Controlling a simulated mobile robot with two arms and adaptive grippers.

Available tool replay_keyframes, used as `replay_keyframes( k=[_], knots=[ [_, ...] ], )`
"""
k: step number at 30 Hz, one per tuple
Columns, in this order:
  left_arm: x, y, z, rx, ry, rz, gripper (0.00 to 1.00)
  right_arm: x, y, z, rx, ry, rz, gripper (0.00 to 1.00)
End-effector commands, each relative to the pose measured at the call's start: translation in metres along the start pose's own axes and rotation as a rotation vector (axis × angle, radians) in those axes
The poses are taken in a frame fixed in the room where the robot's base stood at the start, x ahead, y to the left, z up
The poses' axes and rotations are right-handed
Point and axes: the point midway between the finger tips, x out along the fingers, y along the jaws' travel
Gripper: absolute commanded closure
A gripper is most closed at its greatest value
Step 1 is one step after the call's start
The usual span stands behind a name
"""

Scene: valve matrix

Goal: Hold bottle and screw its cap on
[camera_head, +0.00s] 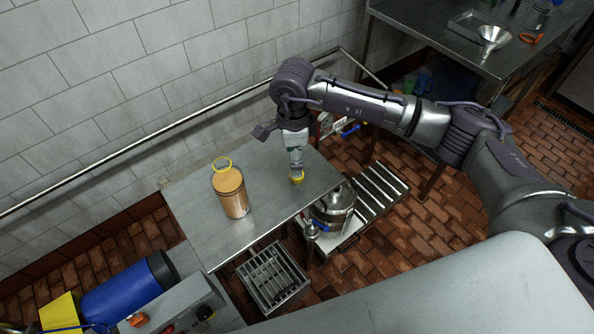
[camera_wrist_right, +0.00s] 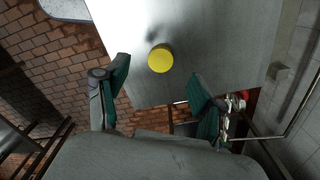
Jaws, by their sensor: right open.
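The yellow cap (camera_head: 297,178) is near the table's right edge, apart from the bottle. In the right wrist view the round yellow cap (camera_wrist_right: 160,58) lies in line with the gap between the fingers. My right gripper (camera_head: 296,168) points down over the cap, partly hiding it. In the wrist view the right gripper (camera_wrist_right: 161,70) is open, its two green-padded fingers on either side, not closed on the cap. My left gripper is not seen.
The metal table (camera_head: 190,205) is clear around the bottle and along its left end. A tiled wall with a rail runs behind. A lidded metal pot (camera_head: 335,203) stands below the right edge. A blue cylinder (camera_head: 128,286) lies at lower left.

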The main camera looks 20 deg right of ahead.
Motion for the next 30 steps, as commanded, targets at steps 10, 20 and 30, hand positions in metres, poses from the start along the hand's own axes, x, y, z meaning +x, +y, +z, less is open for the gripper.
replay_keyframes(
  k=[10, 20, 30],
  knots=[
    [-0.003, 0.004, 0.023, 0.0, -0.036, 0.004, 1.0, 0.009, 0.0, 0.0, -0.001, 0.001, -0.001, 0.32],
    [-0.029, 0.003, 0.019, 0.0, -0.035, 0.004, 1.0, 0.036, -0.001, -0.003, 0.002, 0.003, 0.005, 0.32],
    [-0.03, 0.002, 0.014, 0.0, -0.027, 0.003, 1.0, 0.061, -0.003, -0.002, -0.001, -0.001, -0.001, 0.32]
  ],
)
